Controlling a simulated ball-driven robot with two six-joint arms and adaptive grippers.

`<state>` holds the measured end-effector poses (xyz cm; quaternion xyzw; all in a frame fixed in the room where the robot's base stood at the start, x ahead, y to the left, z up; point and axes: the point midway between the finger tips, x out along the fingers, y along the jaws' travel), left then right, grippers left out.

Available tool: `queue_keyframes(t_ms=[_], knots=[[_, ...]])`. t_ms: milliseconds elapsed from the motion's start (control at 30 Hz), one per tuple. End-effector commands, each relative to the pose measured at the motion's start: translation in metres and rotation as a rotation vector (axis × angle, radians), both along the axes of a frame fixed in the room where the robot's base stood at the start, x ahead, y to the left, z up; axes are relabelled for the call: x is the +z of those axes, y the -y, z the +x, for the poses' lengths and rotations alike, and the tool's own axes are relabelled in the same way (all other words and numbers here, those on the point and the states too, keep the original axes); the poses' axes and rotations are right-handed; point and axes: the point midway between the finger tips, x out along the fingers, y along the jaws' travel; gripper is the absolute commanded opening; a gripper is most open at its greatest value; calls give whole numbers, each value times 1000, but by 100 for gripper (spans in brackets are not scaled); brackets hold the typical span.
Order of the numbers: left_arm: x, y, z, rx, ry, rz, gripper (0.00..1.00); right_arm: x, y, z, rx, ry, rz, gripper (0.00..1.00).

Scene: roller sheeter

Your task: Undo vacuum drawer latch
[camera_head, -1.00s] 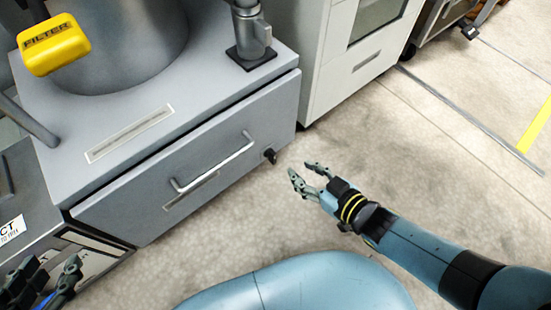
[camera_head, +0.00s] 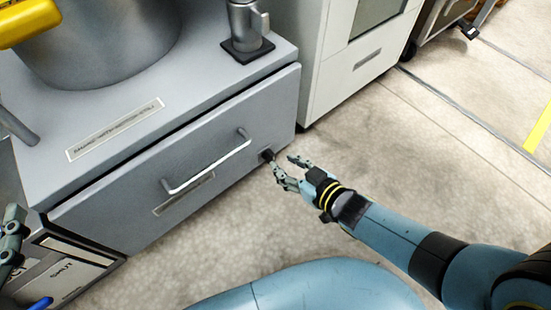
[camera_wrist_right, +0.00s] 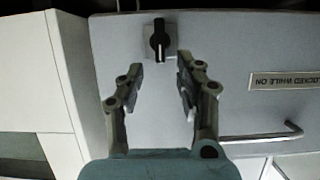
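The vacuum drawer (camera_head: 120,215) is a grey front with a bar handle (camera_head: 208,163), and it looks shut. Its latch, a small black knob (camera_head: 267,155), sits near the drawer's right end. In the right wrist view the black latch knob (camera_wrist_right: 159,40) stands upright, with a pale line along it. My right gripper (camera_head: 284,170) is open and empty, just in front of the latch. In the wrist view its fingers (camera_wrist_right: 159,82) spread to either side below the knob, not visibly touching it. My left gripper (camera_head: 12,245) shows only partly at the left edge.
A metal canister (camera_head: 100,45) and a small grey fitting (camera_head: 245,30) stand on the cabinet top. A yellow part (camera_head: 25,22) is at the upper left. A white cabinet (camera_head: 345,70) stands to the right. Open floor (camera_head: 450,180) lies at right.

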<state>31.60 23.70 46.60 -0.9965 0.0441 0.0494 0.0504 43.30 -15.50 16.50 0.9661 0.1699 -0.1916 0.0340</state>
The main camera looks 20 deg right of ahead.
Motion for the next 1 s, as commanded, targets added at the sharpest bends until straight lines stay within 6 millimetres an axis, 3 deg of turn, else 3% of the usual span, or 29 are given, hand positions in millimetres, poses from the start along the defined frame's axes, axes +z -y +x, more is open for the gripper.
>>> queue_keyframes(t_ms=[300,600,800,1000], knots=[[68,8,30,-36,296,2,40,-11,-8,18,0,-4,1,36],[130,15,37,-68,558,2,40,-18,-13,34,0,-3,0,36],[149,17,36,-79,641,3,40,-19,-15,40,0,-2,-1,36],[153,18,35,-81,657,3,40,-19,-15,41,0,-2,-1,36]])
